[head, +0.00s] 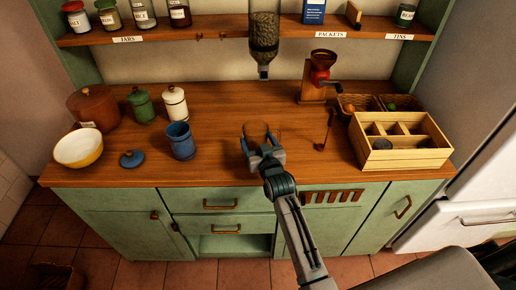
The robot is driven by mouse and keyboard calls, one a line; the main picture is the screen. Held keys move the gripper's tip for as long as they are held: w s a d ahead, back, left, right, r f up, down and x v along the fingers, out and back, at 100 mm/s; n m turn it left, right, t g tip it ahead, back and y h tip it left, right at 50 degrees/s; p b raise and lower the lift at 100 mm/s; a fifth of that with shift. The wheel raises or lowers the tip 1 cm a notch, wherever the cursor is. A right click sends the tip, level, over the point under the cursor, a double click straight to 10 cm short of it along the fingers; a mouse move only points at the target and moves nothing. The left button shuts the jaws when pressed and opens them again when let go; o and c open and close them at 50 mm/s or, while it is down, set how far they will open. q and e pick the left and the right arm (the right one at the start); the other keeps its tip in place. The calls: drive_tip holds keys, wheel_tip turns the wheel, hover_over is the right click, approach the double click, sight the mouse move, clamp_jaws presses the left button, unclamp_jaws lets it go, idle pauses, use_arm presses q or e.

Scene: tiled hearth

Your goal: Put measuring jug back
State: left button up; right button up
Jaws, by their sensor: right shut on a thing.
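My right gripper (261,144) is over the front middle of the wooden worktop, shut on a small rounded, brownish thing that looks like the measuring jug (257,130). Its colour is close to the wood behind it, so its outline is faint, and the gripper hides its near side. I cannot tell whether it touches the worktop. My left gripper is not in view.
A blue canister (180,141) stands left of the gripper, its lid (131,159) beside a yellow bowl (79,148). A bottle (263,40) hangs above the worktop (220,110). Right are a grinder (320,75), a ladle (327,130) and a divided crate (405,159). A labelled shelf (215,34) runs behind.

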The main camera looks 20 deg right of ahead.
drive_tip(key=shift+f, duration=0.4)
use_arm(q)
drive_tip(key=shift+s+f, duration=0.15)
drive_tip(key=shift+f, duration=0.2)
use_arm(e)
drive_tip(key=shift+r, duration=0.15)
drive_tip(key=o, duration=1.9)
drive_tip(key=shift+f, duration=0.2)
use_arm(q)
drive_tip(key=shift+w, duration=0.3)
